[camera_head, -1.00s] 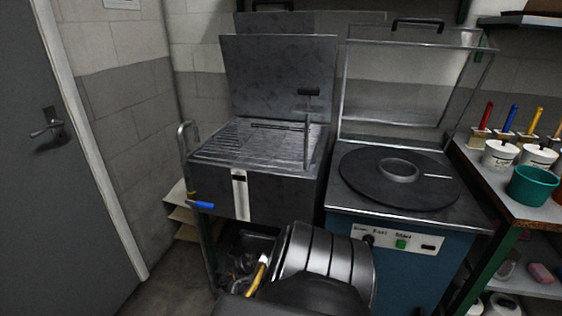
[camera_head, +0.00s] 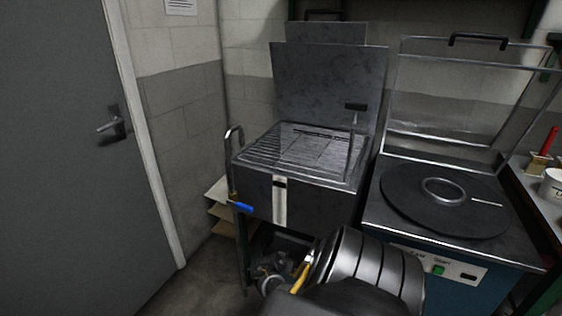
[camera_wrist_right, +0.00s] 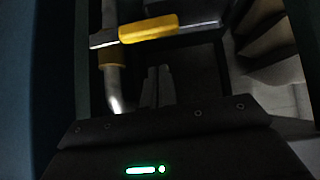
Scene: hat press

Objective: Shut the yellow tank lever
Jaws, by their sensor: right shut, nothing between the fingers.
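The yellow tank lever (camera_head: 300,278) shows low under the steel tank (camera_head: 262,198) in the head view, partly covered by my right arm. In the right wrist view the yellow lever handle (camera_wrist_right: 148,28) lies roughly across the picture on a metal arm, above a pipe with a yellow collar (camera_wrist_right: 113,57). My right gripper (camera_wrist_right: 157,72) is shut and empty. Its fingertips appear just below the handle in that view, with no clear contact. My right gripper is hidden in the head view. My left gripper is not in view.
A blue-handled lever (camera_head: 240,207) sticks out at the tank's left front corner. A blue machine (camera_head: 470,285) with a round black plate stands close on the right. Stacked boards (camera_head: 218,212) lie beside the tank. A grey door (camera_head: 60,160) is at the left.

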